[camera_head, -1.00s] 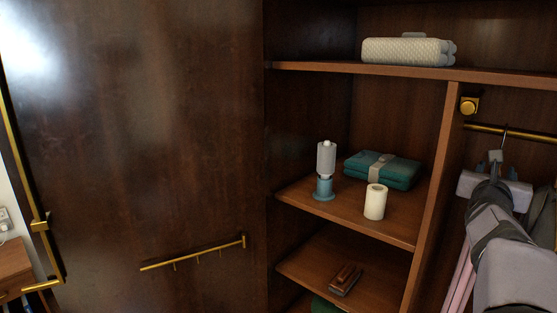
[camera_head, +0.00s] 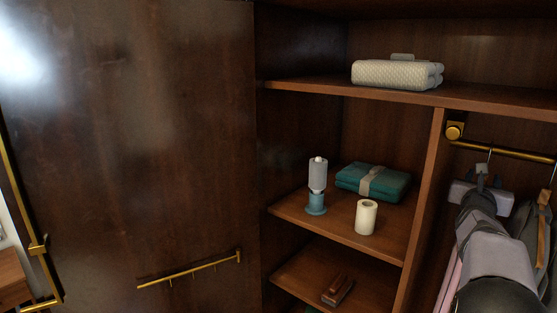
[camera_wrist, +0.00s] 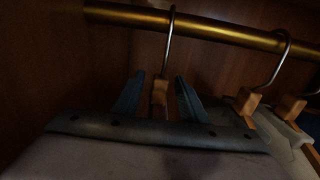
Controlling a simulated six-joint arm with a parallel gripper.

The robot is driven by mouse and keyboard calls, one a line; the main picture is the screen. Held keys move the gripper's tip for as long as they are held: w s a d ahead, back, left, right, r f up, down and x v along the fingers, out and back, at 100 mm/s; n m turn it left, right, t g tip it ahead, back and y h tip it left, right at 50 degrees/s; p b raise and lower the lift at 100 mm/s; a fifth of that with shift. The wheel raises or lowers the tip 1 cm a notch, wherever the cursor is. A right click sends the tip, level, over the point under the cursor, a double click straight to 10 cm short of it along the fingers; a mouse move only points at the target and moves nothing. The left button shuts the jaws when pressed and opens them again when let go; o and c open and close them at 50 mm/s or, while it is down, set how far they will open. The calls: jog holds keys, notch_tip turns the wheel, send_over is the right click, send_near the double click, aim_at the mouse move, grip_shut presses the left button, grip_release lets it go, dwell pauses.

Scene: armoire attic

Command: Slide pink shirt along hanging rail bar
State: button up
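The brass rail (camera_head: 515,151) runs across the right compartment and crosses the top of the wrist view (camera_wrist: 225,31). A metal hook (camera_wrist: 168,45) hangs on it, with a wooden hanger neck (camera_wrist: 160,92) below. My gripper (camera_wrist: 158,97) has its two blue fingers apart, one on each side of this neck, with visible gaps. It shows in the head view (camera_head: 484,178) just below the rail, near its left end. A strip of the pink shirt (camera_head: 449,283) shows left of my arm; the rest is hidden behind my arm.
A grey garment (camera_head: 527,232) hangs to the right, its hanger (camera_wrist: 249,98) close to my right finger. A wooden divider (camera_head: 422,215) stands left of the rail. Shelves hold a teal folded cloth (camera_head: 359,181), a white roll (camera_head: 365,217) and a rolled cream bundle (camera_head: 397,73).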

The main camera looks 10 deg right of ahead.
grip_shut()
jog(key=shift+r, duration=0.15)
jog(key=shift+r, duration=0.2)
jog(key=shift+s+d+b, duration=0.15)
jog(key=shift+b, duration=0.5)
jog(key=shift+s+d+f+b, duration=0.1)
jog(key=shift+d+f+b, duration=0.05)
jog(key=shift+b, duration=0.15)
jog(key=s+d+b, duration=0.2)
jog(key=b, duration=0.3)
jog(key=shift+s+d, duration=0.3)
jog(key=shift+s, duration=0.1)
jog(key=shift+r, duration=0.2)
